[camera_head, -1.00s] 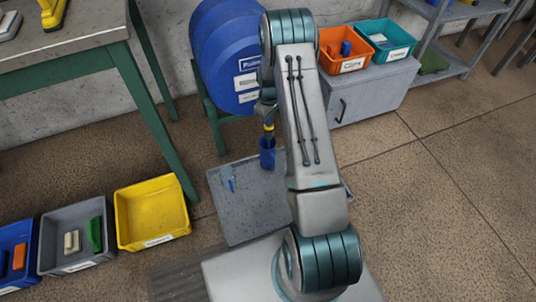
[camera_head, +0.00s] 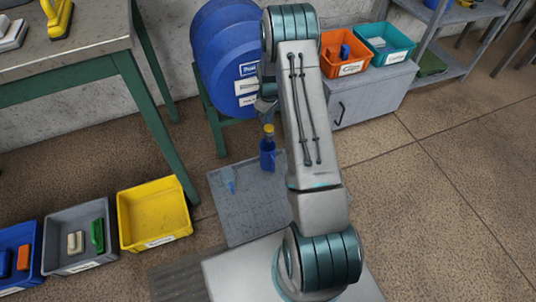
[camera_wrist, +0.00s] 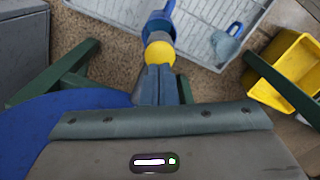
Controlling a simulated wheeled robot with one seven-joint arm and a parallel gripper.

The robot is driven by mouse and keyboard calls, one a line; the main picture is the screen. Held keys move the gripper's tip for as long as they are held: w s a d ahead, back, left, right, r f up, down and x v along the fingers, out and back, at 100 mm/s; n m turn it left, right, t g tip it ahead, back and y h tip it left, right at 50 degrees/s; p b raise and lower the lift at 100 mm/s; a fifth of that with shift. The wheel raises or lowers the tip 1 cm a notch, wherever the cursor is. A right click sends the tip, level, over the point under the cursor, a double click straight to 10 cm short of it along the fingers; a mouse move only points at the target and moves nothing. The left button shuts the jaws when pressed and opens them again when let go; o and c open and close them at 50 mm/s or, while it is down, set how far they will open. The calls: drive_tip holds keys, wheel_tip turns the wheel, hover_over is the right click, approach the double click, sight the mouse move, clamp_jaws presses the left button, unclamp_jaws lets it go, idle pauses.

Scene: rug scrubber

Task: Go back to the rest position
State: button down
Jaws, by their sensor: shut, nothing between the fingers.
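My gripper (camera_head: 265,106) is shut and empty, partly hidden beside my arm in the head view. In the wrist view my gripper (camera_wrist: 158,72) points toward a blue item with a yellow top (camera_wrist: 159,52). In the head view this blue item (camera_head: 267,155) stands upright on a grey tray (camera_head: 255,212). A small gap shows between its yellow top and my gripper. The tray's grid surface also shows in the wrist view (camera_wrist: 110,12). A small light-blue object (camera_head: 229,180) lies on the tray's left part.
A blue drum (camera_head: 217,55) on a green stand is close behind my gripper. A yellow bin (camera_head: 153,213), a grey bin (camera_head: 70,255) and a green-legged table (camera_head: 150,110) are at left. A grey cabinet (camera_head: 375,95) carries orange and teal bins. The floor at right is clear.

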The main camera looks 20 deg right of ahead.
drive_tip(key=shift+r, duration=0.7)
drive_tip(key=shift+r, duration=0.35)
drive_tip(key=s+a+r+m+p, duration=0.15)
drive_tip(key=s+r+p, duration=0.3)
drive_tip(key=r, duration=0.85)
drive_tip(key=s+a+r+m+t+p, duration=0.1)
drive_tip(key=s+a+r+p, duration=0.35)
drive_tip(key=r, duration=0.75)
drive_tip(key=s+a+r+m+p, duration=0.15)
drive_tip(key=r+p, duration=0.45)
drive_tip(key=r, duration=0.7)
drive_tip(key=s+a+r+m+t+p, duration=0.1)
drive_tip(key=s+a+r+p, duration=0.1)
drive_tip(key=s+r+p, duration=0.5)
drive_tip(key=s+a+r+m+p, duration=0.1)
drive_tip(key=s+a+r+p, duration=0.2)
drive_tip(key=s+r+p, duration=0.4)
drive_tip(key=s+r, duration=0.6)
drive_tip(key=r, duration=0.1)
drive_tip(key=shift+s+r+t, duration=0.25)
drive_tip(key=shift+s+t, duration=0.15)
drive_tip(key=shift+d, duration=0.1)
